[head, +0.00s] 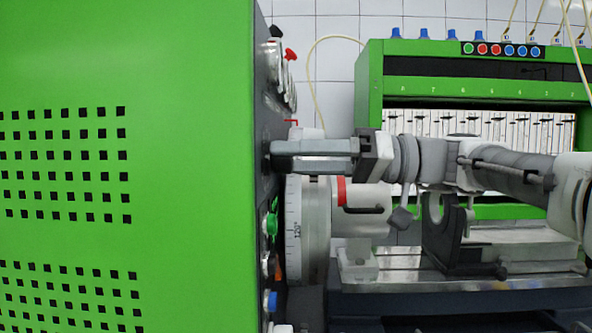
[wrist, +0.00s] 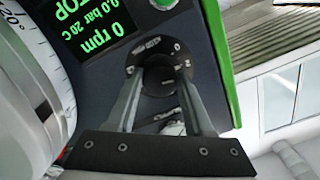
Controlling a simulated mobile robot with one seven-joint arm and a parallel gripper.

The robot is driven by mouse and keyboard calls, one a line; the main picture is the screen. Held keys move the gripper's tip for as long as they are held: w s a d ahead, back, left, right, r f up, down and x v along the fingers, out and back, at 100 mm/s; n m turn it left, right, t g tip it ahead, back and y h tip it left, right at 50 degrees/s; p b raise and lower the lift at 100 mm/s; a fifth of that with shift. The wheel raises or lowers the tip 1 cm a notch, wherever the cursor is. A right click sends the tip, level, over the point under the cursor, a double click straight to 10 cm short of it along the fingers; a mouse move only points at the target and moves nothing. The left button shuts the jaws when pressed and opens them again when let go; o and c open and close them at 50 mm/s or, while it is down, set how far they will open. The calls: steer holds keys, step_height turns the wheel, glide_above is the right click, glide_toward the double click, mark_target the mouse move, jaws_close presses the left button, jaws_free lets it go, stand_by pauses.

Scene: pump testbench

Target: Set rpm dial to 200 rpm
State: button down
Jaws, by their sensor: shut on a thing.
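The rpm dial (wrist: 160,78) is a round black knob with pale markings around it, on the dark control panel in the wrist view. My gripper (wrist: 162,66) has one finger on each side of the knob and is shut on it. In the head view my gripper (head: 274,157) reaches left to the panel's dark side face, and its tips hide most of the dial there. The green-lettered display (wrist: 97,20) beside the dial reads 0 rpm, with 0.0 bar and 20 C, and a partly cut-off word ending in TOP.
The green cabinet (head: 130,70) fills the left. Other controls sit on its panel edge: a green knob (head: 271,224), a blue one (head: 271,301) and a red one (head: 290,54). The graduated wheel (head: 308,235) is close below my gripper. A green test rack (head: 450,62) stands behind.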

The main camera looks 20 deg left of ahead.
stand_by(0.4)
steer(key=shift+c, duration=1.4)
jaws_free()
steer(key=p+v, duration=0.4)
steer(key=v, duration=1.3)
steer(key=shift+d, duration=0.25)
steer(key=shift+f, duration=0.1)
